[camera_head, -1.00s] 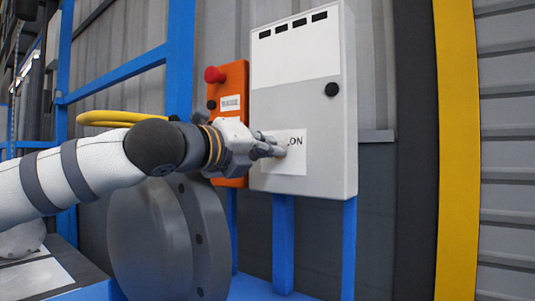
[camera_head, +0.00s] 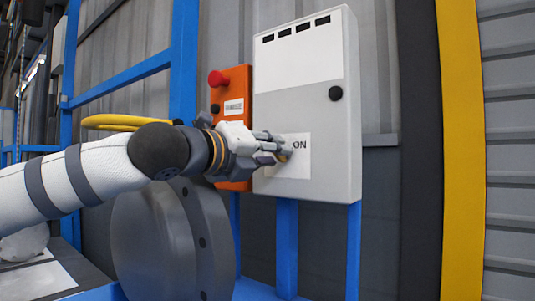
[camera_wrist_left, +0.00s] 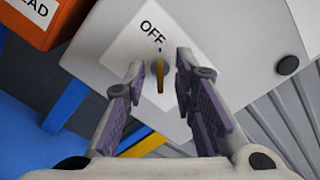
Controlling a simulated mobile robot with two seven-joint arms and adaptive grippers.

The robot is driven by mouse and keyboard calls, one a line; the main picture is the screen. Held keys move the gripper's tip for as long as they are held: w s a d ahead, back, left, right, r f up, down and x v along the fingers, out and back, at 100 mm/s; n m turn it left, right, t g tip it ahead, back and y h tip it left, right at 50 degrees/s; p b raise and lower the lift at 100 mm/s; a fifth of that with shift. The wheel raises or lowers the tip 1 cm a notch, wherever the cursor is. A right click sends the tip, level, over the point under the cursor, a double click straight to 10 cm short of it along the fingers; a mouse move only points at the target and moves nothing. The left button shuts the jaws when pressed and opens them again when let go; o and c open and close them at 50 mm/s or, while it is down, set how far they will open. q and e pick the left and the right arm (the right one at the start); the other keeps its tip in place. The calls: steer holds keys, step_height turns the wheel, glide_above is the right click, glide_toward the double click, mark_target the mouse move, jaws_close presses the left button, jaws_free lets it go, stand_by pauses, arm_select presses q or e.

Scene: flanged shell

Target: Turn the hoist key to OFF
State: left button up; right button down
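The hoist key (camera_wrist_left: 160,76) is a small brass-yellow piece in the grey cabinet's front. In the left wrist view it stands between my left fingers, with a gap on each side. A white label (camera_wrist_left: 145,38) around it reads OFF above the key, with a small black mark between. In the head view the label (camera_head: 302,168) shows ON to the right, and a bit of yellow shows at the fingertips. My left gripper (camera_head: 283,149) is open around the key, also in the wrist view (camera_wrist_left: 159,66). My right gripper is not in view.
The grey cabinet (camera_head: 330,120) has a black knob (camera_head: 335,93). Beside it, left, is an orange box (camera_head: 236,88) with a red button (camera_head: 216,78). A large grey flanged shell (camera_head: 160,240) lies below my left arm. Blue frame posts (camera_head: 286,240) stand under the cabinet.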

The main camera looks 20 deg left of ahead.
arm_select(q)
steer(key=v, duration=1.2)
